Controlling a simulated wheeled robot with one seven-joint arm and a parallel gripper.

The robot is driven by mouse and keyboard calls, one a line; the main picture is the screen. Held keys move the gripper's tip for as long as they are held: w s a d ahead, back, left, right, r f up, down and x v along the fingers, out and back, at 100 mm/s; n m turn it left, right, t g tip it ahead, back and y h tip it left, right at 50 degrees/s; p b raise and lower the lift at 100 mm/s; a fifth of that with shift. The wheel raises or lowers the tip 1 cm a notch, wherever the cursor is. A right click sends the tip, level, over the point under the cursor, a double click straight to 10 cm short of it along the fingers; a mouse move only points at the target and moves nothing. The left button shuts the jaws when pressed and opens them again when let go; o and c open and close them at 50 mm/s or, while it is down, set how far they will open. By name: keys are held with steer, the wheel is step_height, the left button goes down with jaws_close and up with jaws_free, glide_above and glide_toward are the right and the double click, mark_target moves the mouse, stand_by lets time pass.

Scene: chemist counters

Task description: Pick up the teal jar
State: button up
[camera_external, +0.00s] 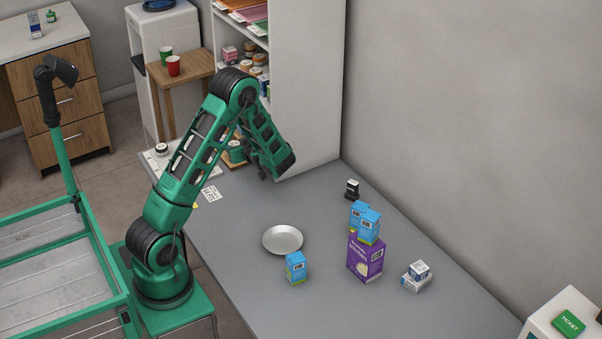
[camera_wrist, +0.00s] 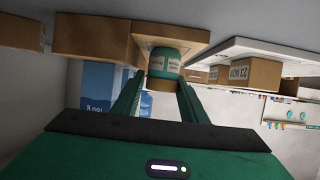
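The teal jar (camera_wrist: 164,63) has a pale label and a brownish lid. In the wrist view, which looks upside down, it rests against a wooden block (camera_wrist: 172,30). In the outside view the jar (camera_external: 236,150) is partly hidden behind my arm, at the table's far left end. My gripper (camera_wrist: 160,80) is open, its two fingers apart and pointing at the jar, which shows between the fingertips. I cannot tell whether the fingers reach around it; no grip is visible. In the outside view my gripper (camera_external: 262,160) is low over the table beside the jar.
Cardboard boxes (camera_wrist: 255,74) stand near the jar in the wrist view. A shelf unit (camera_external: 308,80) rises behind my gripper. A metal plate (camera_external: 282,239), blue cartons (camera_external: 296,268) and a purple box (camera_external: 365,257) stand farther along the table. The table's middle left is clear.

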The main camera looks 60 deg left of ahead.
mark_target(231, 142)
steer(key=x, duration=0.4)
steer(key=shift+a, duration=0.15)
steer(key=shift+r, duration=0.1)
steer(key=shift+c, duration=0.4)
steer(key=c, duration=0.7)
steer(key=shift+o, duration=0.2)
steer(key=shift+r, duration=0.1)
